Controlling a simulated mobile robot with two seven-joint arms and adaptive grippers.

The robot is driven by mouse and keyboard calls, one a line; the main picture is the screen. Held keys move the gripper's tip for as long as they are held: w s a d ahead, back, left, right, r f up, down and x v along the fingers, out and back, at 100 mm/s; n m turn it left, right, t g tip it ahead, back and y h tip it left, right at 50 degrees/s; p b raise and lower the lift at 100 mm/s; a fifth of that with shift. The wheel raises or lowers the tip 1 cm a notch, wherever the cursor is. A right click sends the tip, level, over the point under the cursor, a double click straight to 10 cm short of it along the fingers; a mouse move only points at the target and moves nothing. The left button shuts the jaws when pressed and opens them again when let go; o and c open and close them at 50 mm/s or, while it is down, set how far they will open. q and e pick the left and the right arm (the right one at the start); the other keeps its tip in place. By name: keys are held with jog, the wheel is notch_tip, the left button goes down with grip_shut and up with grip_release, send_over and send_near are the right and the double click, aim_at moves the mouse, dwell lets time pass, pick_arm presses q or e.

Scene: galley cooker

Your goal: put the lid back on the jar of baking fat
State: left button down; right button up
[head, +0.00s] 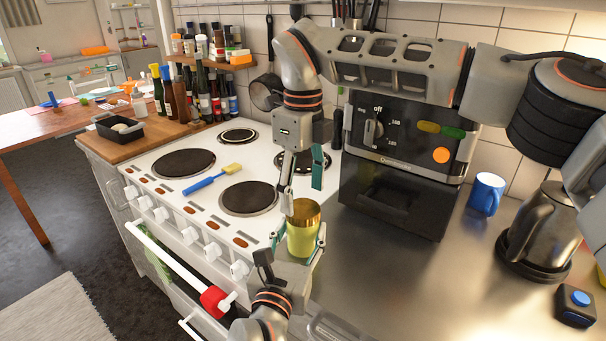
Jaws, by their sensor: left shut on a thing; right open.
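The jar of baking fat (301,238) is a yellow-green and gold cylinder, upright, with its golden top seeming open. My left gripper (299,243) is shut around the jar from the front, with a finger on each side, at the cooker's right edge. My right gripper (302,187) hangs just above the jar, pointing down, with its fingers apart and nothing seen between them. I cannot make out the lid in this view. My arms cover part of the counter and cooker.
The white cooker top (170,214) has several hotplates and a blue-handled brush (211,179). A black countertop oven (395,190) stands behind right. A blue mug (486,194) and a kettle (540,232) are further right. The steel counter (420,285) is clear in front.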

aim_at(303, 208)
jog(key=shift+f, duration=1.8)
jog(key=shift+c, duration=0.4)
jog(key=c, duration=1.1)
jog(key=shift+o, duration=0.2)
jog(key=shift+m, duration=0.9)
jog(key=o, duration=1.3)
notch_tip(303, 208, up, 12)
